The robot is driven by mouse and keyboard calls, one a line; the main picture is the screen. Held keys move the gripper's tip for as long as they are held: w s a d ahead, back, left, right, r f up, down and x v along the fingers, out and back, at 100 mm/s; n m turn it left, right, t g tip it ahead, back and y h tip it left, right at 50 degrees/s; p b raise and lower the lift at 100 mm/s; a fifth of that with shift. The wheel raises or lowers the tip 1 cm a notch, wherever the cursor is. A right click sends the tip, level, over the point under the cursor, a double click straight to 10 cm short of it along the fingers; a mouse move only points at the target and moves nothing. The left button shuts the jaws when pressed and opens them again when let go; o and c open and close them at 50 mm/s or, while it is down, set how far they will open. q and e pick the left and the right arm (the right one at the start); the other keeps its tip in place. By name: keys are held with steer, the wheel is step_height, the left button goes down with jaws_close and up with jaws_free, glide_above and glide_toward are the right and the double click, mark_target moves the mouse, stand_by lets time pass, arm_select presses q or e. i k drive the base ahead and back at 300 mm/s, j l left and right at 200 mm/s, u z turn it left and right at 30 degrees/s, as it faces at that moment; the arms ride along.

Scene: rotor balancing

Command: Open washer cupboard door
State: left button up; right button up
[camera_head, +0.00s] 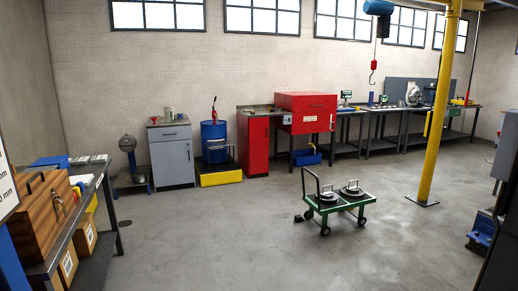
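A tall, narrow red cupboard (258,146) stands against the back wall, left of centre, under the left end of a dark bench top. Its front looks shut. The big red washer box (306,113) sits on the bench just to its right, with its front closed. A grey cabinet (172,155) with a drawer and a door stands further left, also shut. Neither of my grippers shows in this view, and all of these are across the room.
A green cart (338,203) carrying round dark parts stands mid-floor, right of centre. A blue drum (215,140) on a yellow base stands left of the red cupboard. A workbench (90,220) lines the left edge. The centre-left floor is clear.

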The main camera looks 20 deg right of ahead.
mark_target(258, 127)
steer(key=i+l, duration=0.15)
steer(key=i, duration=0.35)
steer(key=i+l, duration=0.15)
steer(key=i, duration=0.3)
steer(key=i+u, duration=0.15)
steer(key=i, duration=2)
steer(key=i+z, duration=0.25)
steer(key=i, duration=0.3)
steer(key=i+z, duration=0.2)
steer(key=i, duration=0.35)
steer(key=i+j+z, duration=0.1)
steer(key=i+z, duration=0.15)
steer(key=i, duration=0.25)
steer(key=i+j+z, duration=0.25)
steer(key=i, duration=0.3)
steer(key=i+l, duration=0.1)
steer(key=i, duration=0.4)
steer(key=i+l, duration=0.1)
steer(key=i, duration=0.4)
steer(key=i+l+u, duration=0.1)
steer(key=i, duration=0.45)
steer(key=i+l, duration=0.1)
steer(key=i, duration=0.4)
steer(key=i+l+u, duration=0.15)
steer(key=i+u, duration=0.25)
steer(key=i+l+u, duration=0.35)
steer(key=i, duration=0.15)
steer(key=i+l+u, duration=0.4)
steer(key=j, duration=0.1)
